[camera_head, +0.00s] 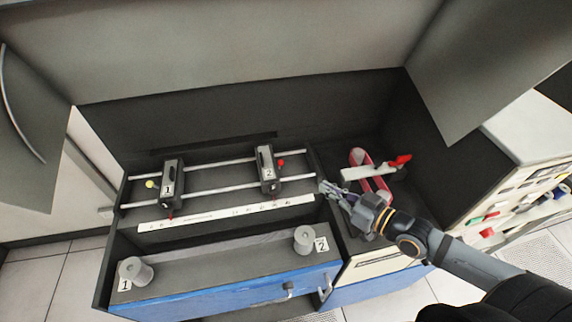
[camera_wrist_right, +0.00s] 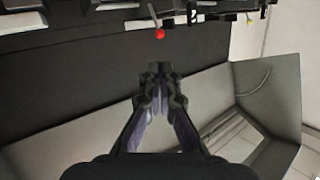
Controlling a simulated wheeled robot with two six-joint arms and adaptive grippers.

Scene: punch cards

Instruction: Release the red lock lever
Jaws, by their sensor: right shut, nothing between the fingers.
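A red lever (camera_head: 398,162) sits at the end of a white bar (camera_head: 357,174), in the right bay beside a pink-red loop (camera_head: 376,184). A small red knob (camera_head: 281,163) sticks out beside the slider marked 2 (camera_head: 267,172); I cannot tell which of these reds is the lock lever. A red ball on a short stem (camera_wrist_right: 160,34) shows in the right wrist view, beyond the fingertips. My right gripper (camera_head: 325,187) is shut and empty at the divider, apart from both reds; it also shows in the wrist view (camera_wrist_right: 160,78). My left gripper is not in view.
The slider marked 1 (camera_head: 172,186), with a yellow knob (camera_head: 149,184) by it, shares two rails with slider 2. A white scale strip (camera_head: 227,213) runs in front. Grey cylinders (camera_head: 134,271) stand on the lower shelf.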

